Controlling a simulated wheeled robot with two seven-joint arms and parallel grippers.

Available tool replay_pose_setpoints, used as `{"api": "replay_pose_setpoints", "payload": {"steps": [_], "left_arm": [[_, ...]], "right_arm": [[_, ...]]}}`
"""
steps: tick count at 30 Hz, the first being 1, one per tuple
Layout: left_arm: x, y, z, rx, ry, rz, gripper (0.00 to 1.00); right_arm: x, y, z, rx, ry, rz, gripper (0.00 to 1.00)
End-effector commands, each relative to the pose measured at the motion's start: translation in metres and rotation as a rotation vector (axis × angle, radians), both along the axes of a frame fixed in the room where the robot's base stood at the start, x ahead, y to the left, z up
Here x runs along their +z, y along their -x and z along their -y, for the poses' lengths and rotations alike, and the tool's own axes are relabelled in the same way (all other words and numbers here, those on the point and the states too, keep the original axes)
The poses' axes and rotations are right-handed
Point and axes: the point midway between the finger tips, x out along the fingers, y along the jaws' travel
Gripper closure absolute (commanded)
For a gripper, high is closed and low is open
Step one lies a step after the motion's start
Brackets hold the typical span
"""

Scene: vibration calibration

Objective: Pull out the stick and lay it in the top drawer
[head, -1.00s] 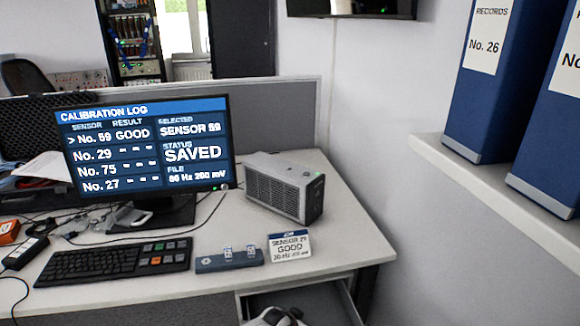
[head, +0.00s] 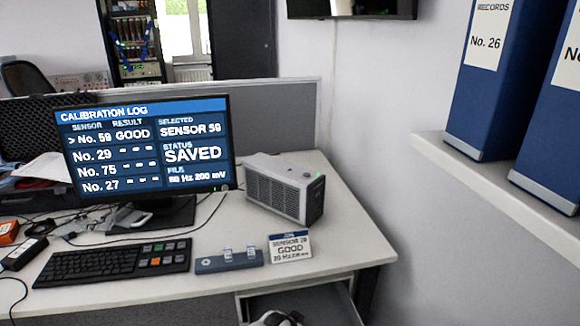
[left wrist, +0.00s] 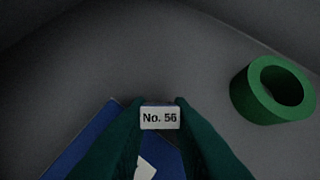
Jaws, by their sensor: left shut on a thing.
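My left gripper (left wrist: 160,104) shows dark green fingers in the left wrist view. It is shut on a small pale stick (left wrist: 160,118) labelled "No. 56". The stick is over or inside a dark grey space that looks like the open drawer (head: 312,302), under the right end of the desk in the head view. I cannot tell whether the stick touches the drawer floor. In the head view only a white and black part of my arm shows at the bottom edge, and the fingers are hidden. My right gripper is not in view.
A green ring (left wrist: 244,98) and a flat blue thing (left wrist: 80,143) lie near the stick. On the desk are a blue-grey holder (head: 212,265) with two small sticks, a sign (head: 290,247), a grey box (head: 280,190), a keyboard (head: 110,262) and a monitor (head: 145,150).

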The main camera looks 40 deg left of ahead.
Motion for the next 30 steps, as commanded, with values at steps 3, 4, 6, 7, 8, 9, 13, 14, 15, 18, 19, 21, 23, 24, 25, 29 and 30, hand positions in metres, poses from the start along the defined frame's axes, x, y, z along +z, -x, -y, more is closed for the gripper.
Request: {"api": "replay_pose_setpoints", "payload": {"steps": [3,4,6,7,8,9,13,14,15,18,19,21,23,24,25,29,30], "left_arm": [[-0.0033,0.0006,-0.0001,0.0,0.0,-0.002,1.0],[-0.0037,0.0008,-0.0002,0.0,0.0,-0.002,1.0],[-0.0044,0.0009,-0.0002,0.0,0.0,-0.003,1.0],[-0.0045,0.0011,-0.0002,0.0,0.0,-0.003,1.0],[-0.0045,0.0012,-0.0003,0.0,0.0,-0.004,1.0],[-0.0046,0.0014,-0.0004,0.001,-0.001,-0.004,1.0],[-0.005,0.0018,-0.0004,0.001,0.0,-0.005,1.0],[-0.0052,0.002,-0.0004,0.001,-0.001,-0.006,0.79],[-0.0052,0.002,-0.0004,0.001,0.0,-0.006,0.73],[-0.0055,0.0024,-0.0006,0.001,-0.001,-0.007,0.56],[-0.0055,0.0023,-0.0007,0.001,-0.001,-0.007,0.55],[-0.0056,0.0025,-0.0008,0.001,-0.001,-0.007,0.55],[-0.0057,0.0025,-0.0008,0.001,-0.001,-0.007,0.55],[-0.0058,0.0026,-0.0008,0.001,-0.001,-0.007,0.55],[-0.0058,0.0026,-0.0008,0.001,-0.001,-0.007,0.55],[-0.0049,0.0033,-0.001,0.001,-0.001,-0.008,0.55],[-0.004,0.0037,-0.001,0.001,-0.001,-0.008,0.55]], "right_arm": [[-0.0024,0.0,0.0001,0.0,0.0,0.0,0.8],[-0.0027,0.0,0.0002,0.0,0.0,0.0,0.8],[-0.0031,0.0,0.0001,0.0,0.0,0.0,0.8],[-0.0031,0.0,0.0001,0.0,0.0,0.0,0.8],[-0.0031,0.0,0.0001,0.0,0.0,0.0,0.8],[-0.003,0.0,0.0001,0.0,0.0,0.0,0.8],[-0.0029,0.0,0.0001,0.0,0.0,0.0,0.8],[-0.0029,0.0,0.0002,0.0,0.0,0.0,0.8],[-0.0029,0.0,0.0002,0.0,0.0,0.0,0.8],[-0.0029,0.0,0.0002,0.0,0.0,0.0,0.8],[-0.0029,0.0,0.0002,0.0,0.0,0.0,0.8],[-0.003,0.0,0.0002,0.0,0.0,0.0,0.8],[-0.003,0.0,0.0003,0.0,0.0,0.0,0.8],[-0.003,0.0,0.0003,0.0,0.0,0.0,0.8],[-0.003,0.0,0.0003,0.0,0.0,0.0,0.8],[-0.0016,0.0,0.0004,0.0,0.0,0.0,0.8],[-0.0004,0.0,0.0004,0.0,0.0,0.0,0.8]]}}
